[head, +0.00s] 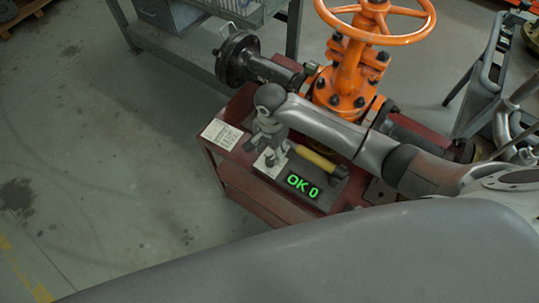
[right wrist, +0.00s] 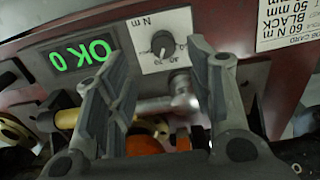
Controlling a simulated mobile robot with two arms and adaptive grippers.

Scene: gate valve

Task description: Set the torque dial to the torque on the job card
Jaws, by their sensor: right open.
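The torque dial (right wrist: 162,43) is a small dark round knob on a white plate marked "N m", with numbers too blurred to read surely. In the right wrist view it lies beyond and between the fingertips of my right gripper (right wrist: 158,68), which is open and empty. The head view shows the right gripper (head: 268,140) over the dial plate (head: 268,163), hiding most of it. The job card (right wrist: 285,24) reads "60 N m", "BLACK" and "50 mm"; it also shows in the head view (head: 222,134). My left gripper is out of view.
A display (right wrist: 82,55) beside the dial reads "OK 0" in green. A yellow-handled tool (head: 316,160) lies behind the display. The orange gate valve (head: 346,80) with its handwheel stands behind on the red stand (head: 238,184). Floor at left is clear.

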